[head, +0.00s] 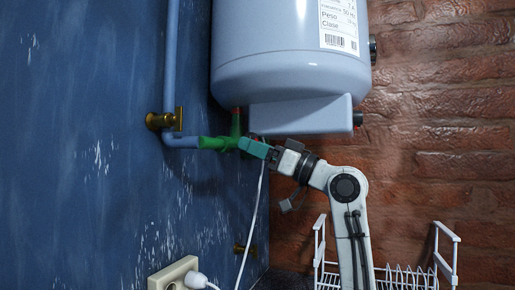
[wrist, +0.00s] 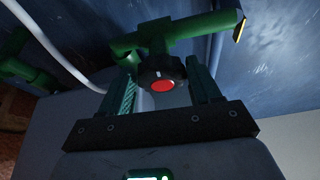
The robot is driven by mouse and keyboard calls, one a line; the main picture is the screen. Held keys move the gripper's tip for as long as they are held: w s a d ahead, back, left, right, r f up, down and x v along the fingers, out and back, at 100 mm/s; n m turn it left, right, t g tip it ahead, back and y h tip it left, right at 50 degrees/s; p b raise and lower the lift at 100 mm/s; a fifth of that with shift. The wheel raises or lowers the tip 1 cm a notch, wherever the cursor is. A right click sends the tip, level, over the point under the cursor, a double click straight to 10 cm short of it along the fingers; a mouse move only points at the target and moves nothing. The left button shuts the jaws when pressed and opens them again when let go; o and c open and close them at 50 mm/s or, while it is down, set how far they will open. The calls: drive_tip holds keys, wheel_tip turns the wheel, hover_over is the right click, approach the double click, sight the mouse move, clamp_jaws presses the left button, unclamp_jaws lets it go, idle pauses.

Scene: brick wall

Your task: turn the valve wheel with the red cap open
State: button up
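The valve wheel (wrist: 150,76) is dark with a round red cap (wrist: 163,86) at its centre, and sits on a green pipe fitting (wrist: 185,30) in the wrist view. My gripper (wrist: 166,68) has its two green fingers apart, one on each side of the wheel. A gap shows between the right finger and the wheel; whether the left finger touches it I cannot tell. In the head view my gripper (head: 251,147) reaches up to the green pipe (head: 215,143) under the boiler, and the wheel is hidden behind the fingers.
The grey-blue boiler (head: 285,75) hangs just above my gripper. A white cable (head: 257,205) runs down close by. A brass valve (head: 165,121) sits on the blue pipe at left. A white wire rack (head: 400,275) and a socket (head: 175,274) are below.

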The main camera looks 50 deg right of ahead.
drive_tip(key=shift+o, duration=1.4)
drive_tip(key=shift+r, duration=0.1)
drive_tip(key=shift+s, duration=0.1)
drive_tip(key=b+v, duration=0.2)
drive_tip(key=v, duration=0.8)
drive_tip(key=shift+s, duration=0.3)
drive_tip(key=shift+w, duration=0.1)
drive_tip(key=shift+c, duration=0.3)
